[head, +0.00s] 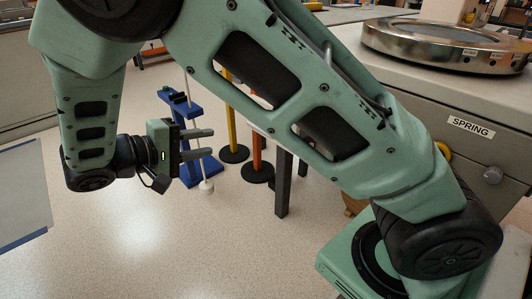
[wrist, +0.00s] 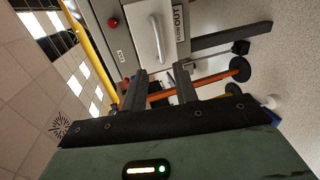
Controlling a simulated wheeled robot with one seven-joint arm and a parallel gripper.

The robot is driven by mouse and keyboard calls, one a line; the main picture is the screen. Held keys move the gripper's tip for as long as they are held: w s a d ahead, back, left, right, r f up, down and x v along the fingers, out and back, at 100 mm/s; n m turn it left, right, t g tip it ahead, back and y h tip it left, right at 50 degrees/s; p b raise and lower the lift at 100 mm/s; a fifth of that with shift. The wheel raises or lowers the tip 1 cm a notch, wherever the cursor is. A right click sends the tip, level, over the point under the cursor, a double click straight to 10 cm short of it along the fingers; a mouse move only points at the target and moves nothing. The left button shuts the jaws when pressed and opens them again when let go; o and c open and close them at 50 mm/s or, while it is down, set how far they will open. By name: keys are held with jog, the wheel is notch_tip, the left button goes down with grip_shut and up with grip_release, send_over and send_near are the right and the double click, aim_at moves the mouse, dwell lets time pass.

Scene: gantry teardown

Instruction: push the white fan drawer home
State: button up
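My gripper (head: 207,143) is left of centre in the head view, its two fingers apart with nothing between them. The fingers also show in the wrist view (wrist: 160,82). Beyond them is a pale drawer-like front (wrist: 148,35) with a bar handle (wrist: 155,38) and a label ending in "OUT" (wrist: 178,22). I cannot tell if this is the white fan drawer or how far it stands out. The fingertips appear apart from it. No front marked as a fan drawer shows in the head view.
A cabinet marked SPRING (head: 471,127) stands at right with a metal ring (head: 445,42) on top. A blue stand (head: 187,105), a yellow post (head: 231,120) and an orange post (head: 257,155) stand behind my gripper. The floor (head: 150,235) at lower left is clear.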

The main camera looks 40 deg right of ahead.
aim_at(258, 130)
jog(key=shift+h, duration=0.4)
jog(key=shift+w+d+f+b, duration=0.2)
jog(key=shift+d+f+b, duration=0.7)
jog(key=shift+d, duration=1.95)
jog(key=shift+w+d+f+b, duration=0.15)
jog(key=shift+d+f+b, duration=0.3)
jog(key=shift+d+b, duration=1.6)
jog(key=shift+w+d+f+b, duration=0.25)
jog(key=shift+d+f, duration=0.45)
jog(key=shift+d, duration=2.95)
jog(key=shift+c, duration=0.2)
grip_shut()
